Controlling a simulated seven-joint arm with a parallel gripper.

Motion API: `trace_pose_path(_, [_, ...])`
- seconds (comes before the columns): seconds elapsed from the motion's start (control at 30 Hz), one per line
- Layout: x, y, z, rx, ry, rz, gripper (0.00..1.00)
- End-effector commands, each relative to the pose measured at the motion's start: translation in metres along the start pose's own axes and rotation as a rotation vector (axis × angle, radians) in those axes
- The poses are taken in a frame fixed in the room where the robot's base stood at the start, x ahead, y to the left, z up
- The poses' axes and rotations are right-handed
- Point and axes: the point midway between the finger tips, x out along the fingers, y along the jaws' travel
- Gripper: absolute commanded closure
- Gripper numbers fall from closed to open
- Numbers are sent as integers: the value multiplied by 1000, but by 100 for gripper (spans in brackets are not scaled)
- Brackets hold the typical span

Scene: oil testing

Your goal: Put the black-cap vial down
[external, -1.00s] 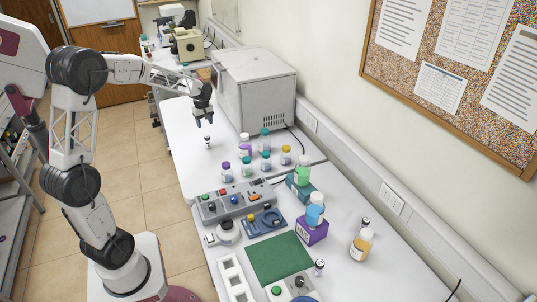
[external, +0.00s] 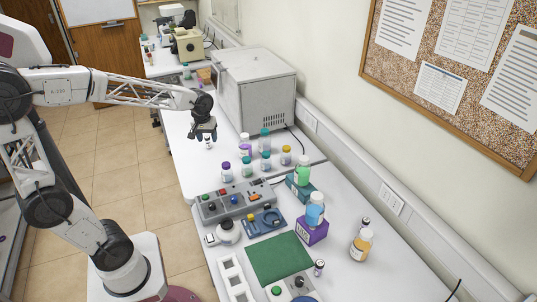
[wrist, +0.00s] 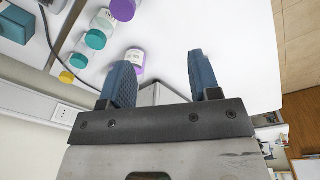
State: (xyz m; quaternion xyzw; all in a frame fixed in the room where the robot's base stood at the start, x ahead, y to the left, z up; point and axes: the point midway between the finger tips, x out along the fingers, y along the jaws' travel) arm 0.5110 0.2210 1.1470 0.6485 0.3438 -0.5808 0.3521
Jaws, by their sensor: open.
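A small vial with a black cap (external: 208,144) stands upright on the white bench, near its left edge in the external view. My gripper (external: 204,137) is right above or beside it, low over the bench; I cannot tell whether the fingers touch it. In the wrist view my gripper (wrist: 158,78) has its two blue fingers spread apart, with no object held between them. I cannot make out the black-cap vial in the wrist view. Two other small dark-capped vials, one near the green mat (external: 319,267) and one farther right (external: 365,223), stand on the bench.
Several capped jars, including a purple-capped one (external: 227,172), stand right of and nearer than my gripper. A large grey box-shaped machine (external: 256,92) stands behind at the right. A control box (external: 233,201) and a green mat (external: 279,259) lie nearer.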

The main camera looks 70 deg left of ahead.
Motion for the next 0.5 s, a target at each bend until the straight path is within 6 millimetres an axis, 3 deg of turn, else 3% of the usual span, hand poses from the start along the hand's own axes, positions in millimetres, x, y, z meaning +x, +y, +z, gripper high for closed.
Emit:
trace_pose_path(0.1, [-11, 5, 46, 139, 13, 17, 43])
trace_pose_path(0.5, [-27, -8, 185, 603, 57, 68, 43])
